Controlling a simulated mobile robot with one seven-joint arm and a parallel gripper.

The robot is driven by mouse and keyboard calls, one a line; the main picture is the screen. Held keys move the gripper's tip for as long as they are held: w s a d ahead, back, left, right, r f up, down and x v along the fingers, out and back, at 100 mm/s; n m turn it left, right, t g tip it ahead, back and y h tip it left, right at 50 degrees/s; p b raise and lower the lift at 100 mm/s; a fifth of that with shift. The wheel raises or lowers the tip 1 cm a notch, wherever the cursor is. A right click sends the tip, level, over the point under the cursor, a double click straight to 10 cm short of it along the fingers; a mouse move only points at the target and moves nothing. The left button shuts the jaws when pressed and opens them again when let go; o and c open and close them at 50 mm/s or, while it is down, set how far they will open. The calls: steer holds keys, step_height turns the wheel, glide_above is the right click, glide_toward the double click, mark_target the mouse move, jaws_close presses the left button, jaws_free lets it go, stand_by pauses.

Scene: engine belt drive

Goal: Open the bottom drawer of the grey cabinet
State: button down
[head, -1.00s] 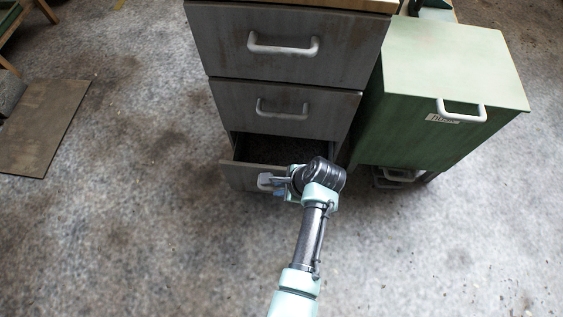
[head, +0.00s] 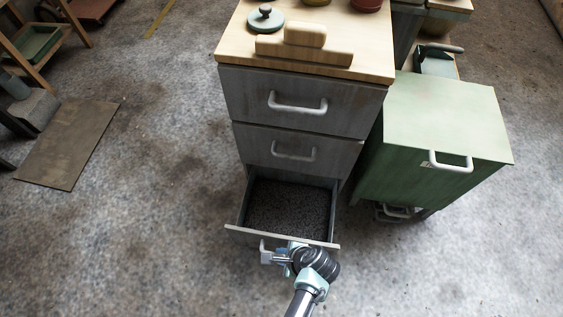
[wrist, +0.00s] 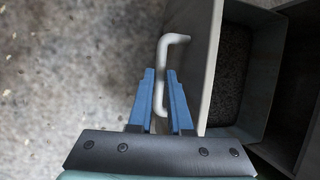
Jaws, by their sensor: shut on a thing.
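The grey cabinet (head: 300,100) stands in the middle of the head view with its top two drawers shut. Its bottom drawer (head: 285,239) is pulled far out, showing an empty-looking dark speckled inside. My gripper (head: 280,256) is at the front of that drawer. In the wrist view my gripper (wrist: 162,100) has its blue fingers on either side of the pale drawer handle (wrist: 166,58), shut on it. The drawer front (wrist: 210,65) and open inside show to the right. Part of the handle is hidden between the fingers.
A green cabinet (head: 432,135) with a pale handle stands close on the right. Wooden blocks (head: 303,45) and a round lidded thing (head: 265,19) are on the grey cabinet's wooden top. A flat board (head: 68,145) lies on the floor at left. The floor around the drawer is clear.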

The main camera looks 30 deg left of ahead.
steer(key=c, duration=0.8)
jaws_free()
steer(key=shift+c, duration=0.2)
steer(key=shift+r, duration=0.1)
steer(key=w+p+v, duration=0.1)
steer(key=p+v, duration=0.7)
steer(key=v, duration=0.4)
steer(key=shift+s+d+r, duration=0.15)
steer(key=shift+s+r, duration=0.25)
steer(key=shift+s, duration=0.1)
